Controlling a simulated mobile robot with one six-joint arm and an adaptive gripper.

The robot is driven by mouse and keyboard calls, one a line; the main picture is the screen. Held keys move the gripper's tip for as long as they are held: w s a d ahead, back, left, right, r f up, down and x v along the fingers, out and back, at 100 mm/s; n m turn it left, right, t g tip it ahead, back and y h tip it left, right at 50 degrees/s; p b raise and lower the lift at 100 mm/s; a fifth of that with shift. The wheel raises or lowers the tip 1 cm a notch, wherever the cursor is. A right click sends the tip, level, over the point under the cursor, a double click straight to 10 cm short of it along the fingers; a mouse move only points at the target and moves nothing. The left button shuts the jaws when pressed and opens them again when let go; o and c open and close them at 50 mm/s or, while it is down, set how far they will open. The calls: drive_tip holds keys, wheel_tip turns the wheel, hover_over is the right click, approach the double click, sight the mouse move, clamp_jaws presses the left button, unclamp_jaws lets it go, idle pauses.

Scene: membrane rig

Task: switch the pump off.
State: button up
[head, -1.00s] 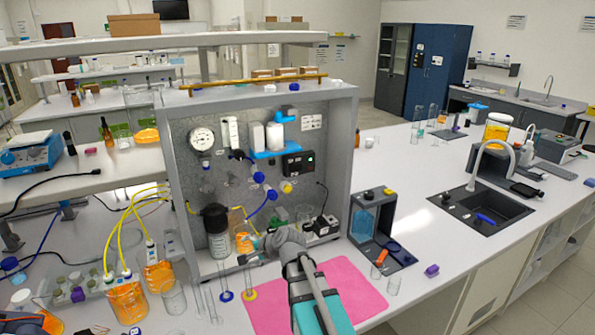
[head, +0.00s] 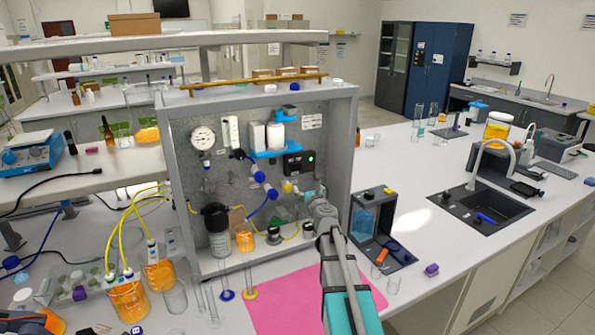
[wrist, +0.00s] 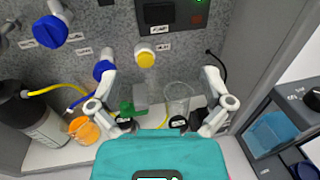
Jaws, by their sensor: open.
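A black control box (head: 299,163) with a small lit green light is mounted on the right of the rig's back panel. In the wrist view the box (wrist: 155,13) is at the top, partly cut off, with a dark switch-like part and a white label below it. My gripper (head: 309,194) is in front of the panel, below the box. In the wrist view my gripper (wrist: 158,70) is open and empty, its fingers apart on either side of a yellow-capped knob (wrist: 146,57). It is apart from the box. The switch's position is too small to tell.
A clear beaker (wrist: 178,98) and a green part stand low behind my fingers. Blue knobs (wrist: 50,31) and tubing are to the left. The rig's side wall (head: 343,150) and a blue-windowed unit (head: 375,225) are to the right. A pink mat (head: 275,305) lies in front.

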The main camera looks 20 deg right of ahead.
sight(296, 168)
drive_tip(key=shift+w, duration=0.1)
drive_tip(key=w, duration=0.4)
drive_tip(key=w+d, duration=0.1)
drive_tip(key=w, duration=0.4)
drive_tip(key=w+d, duration=0.1)
drive_tip(key=w, duration=0.3)
drive_tip(key=shift+w, duration=0.25)
